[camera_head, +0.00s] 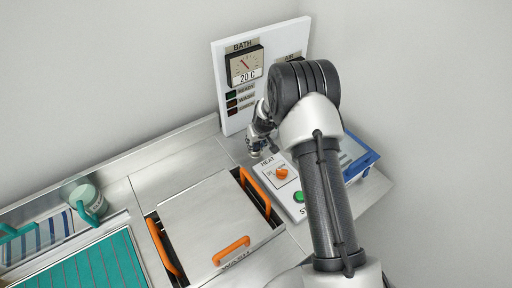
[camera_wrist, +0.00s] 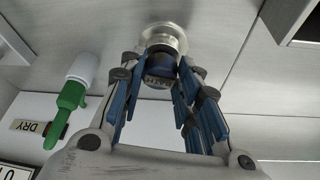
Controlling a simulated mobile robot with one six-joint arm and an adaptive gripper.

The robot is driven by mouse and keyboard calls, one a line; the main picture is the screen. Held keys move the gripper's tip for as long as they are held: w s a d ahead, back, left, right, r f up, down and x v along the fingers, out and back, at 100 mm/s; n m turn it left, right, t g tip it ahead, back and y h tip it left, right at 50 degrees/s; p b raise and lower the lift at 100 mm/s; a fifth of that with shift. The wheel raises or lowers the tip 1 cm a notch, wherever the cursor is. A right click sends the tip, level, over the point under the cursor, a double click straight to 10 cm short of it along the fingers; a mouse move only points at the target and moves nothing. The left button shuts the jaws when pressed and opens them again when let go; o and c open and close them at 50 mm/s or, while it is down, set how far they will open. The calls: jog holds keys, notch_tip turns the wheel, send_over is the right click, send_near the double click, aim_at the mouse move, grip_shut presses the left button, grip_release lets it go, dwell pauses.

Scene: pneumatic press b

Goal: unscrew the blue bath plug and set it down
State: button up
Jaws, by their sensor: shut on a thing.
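The blue bath plug (camera_wrist: 160,69) has a dark label reading BATH and sits between my fingertips in the wrist view. My gripper (camera_wrist: 162,75), with blue finger pads, is shut on it. A pale round metal fitting (camera_wrist: 165,36) shows directly beyond the plug, against the grey surface. The plug appears to touch it, but I cannot tell whether it is still threaded in. In the head view my gripper (camera_head: 256,146) is small, beside the base of the BATH gauge panel, and the plug cannot be made out there.
In the head view, the white BATH panel (camera_head: 227,108) stands behind.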

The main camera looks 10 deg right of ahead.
jog(key=shift+s+f+n+b, duration=0.1)
jog(key=shift+f+n+b, duration=0.2)
jog(key=shift+b, duration=0.45)
jog(key=shift+r, duration=0.25)
jog(key=shift+f, duration=0.1)
jog(key=b, duration=0.3)
jog(key=shift+f+n+y, duration=0.2)
jog(key=shift+n+y, duration=0.1)
jog(key=shift+n, duration=0.1)
jog(key=shift+d+r+n+b, duration=0.1)
jog(key=shift+r+n+b, duration=0.1)
jog(key=shift+n+b, duration=0.45)
jog(key=shift+r, duration=0.1)
jog(key=shift+n+g+y, duration=0.3)
jog(key=shift+n+y, duration=0.2)
jog(key=shift+n, duration=0.25)
